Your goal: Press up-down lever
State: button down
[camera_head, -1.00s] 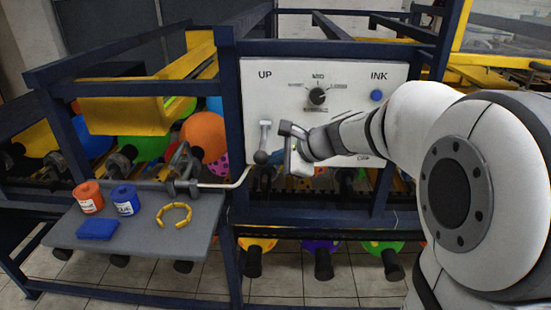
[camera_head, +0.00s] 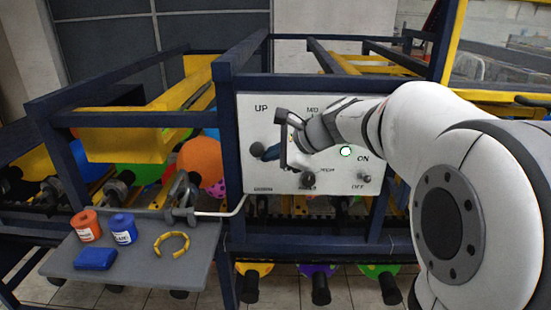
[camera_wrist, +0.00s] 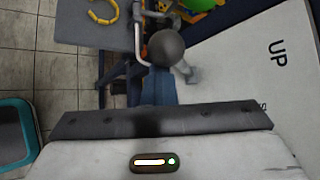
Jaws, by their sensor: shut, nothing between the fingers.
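The up-down lever (camera_head: 258,150) is on the left side of the white control panel (camera_head: 247,175), below the word UP. Its dark ball end points left and out from the panel, roughly level. My gripper (camera_head: 283,140) is shut and empty, close to the right of the lever. I cannot tell whether it touches the lever. My wrist hides the MID dial and the INK button.
Lower on the panel are a dark knob (camera_head: 308,180), a pale round button (camera_head: 346,151) and an ON/OFF switch (camera_head: 364,178). A grey shelf (camera_head: 190,262) at left holds orange and blue ink pots, a blue block and a yellow ring. A blue frame surrounds the panel.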

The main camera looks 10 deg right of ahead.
jog(key=shift+w+r, duration=0.15)
jog(key=shift+r, duration=0.35)
jog(key=shift+d, duration=0.1)
jog(key=shift+f, duration=0.1)
notch_tip(320, 180, down, 5)
jog(key=s+d+b, duration=0.1)
jog(key=s+b, duration=0.1)
jog(key=b, duration=0.2)
jog(key=w+d+r, duration=0.1)
jog(key=d+r, duration=0.6)
jog(key=r, duration=0.1)
jog(key=shift+w+d, duration=0.15)
jog(key=shift+d, duration=0.2)
jog(key=s+a+f+n+g+h, duration=0.1)
jog(key=s+f+n+h, duration=0.3)
jog(key=s+f+n, duration=0.4)
jog(key=s+a+f+n+g+h, duration=0.1)
jog(key=s+f+n+g+h, duration=0.2)
jog(key=s+f+n, duration=0.6)
jog(key=s+f, duration=0.3)
jog(key=s, duration=0.5)
jog(key=shift+s+a+f+h, duration=0.35)
jog(key=shift+f+h, duration=0.05)
